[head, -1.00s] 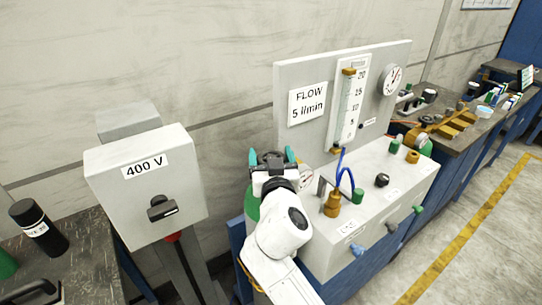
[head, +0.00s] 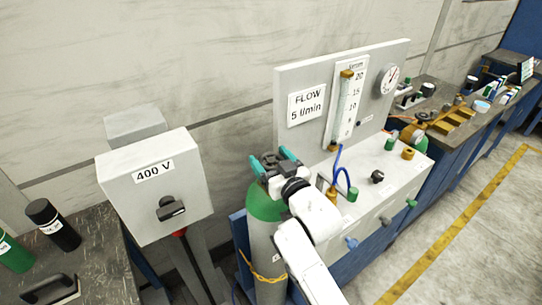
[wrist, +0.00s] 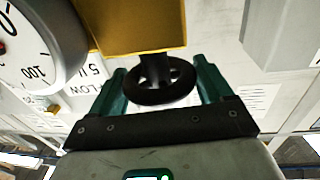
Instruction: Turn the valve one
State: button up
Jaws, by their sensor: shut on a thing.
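The valve handwheel (wrist: 160,84) is a black spoked ring below a brass valve body (wrist: 140,25) in the wrist view. My gripper (wrist: 162,86) has its two green fingers on either side of the wheel and is shut on it. In the head view my gripper (head: 273,160) is at the top of a gas cylinder (head: 262,235) with a green shoulder and grey body. The handwheel is hidden there behind my gripper. Any number marking this valve cannot be made out.
A round pressure gauge (wrist: 38,45) sits close left of the wheel in the wrist view. A flow panel (head: 305,75) and bench box (head: 355,195) with knobs stand to the right. A 400 V switch box (head: 160,190) is at left. Floor is free at far right.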

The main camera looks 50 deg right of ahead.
dwell(0.7)
jog(key=o, duration=1)
jog(key=shift+c, duration=0.2)
jog(key=shift+s, duration=0.1)
jog(key=shift+s+a+f, duration=0.15)
jog(key=shift+s+a, duration=0.05)
jog(key=shift+s, duration=0.1)
jog(key=b+v, duration=0.3)
jog(key=v, duration=0.7)
jog(key=shift+d, duration=0.15)
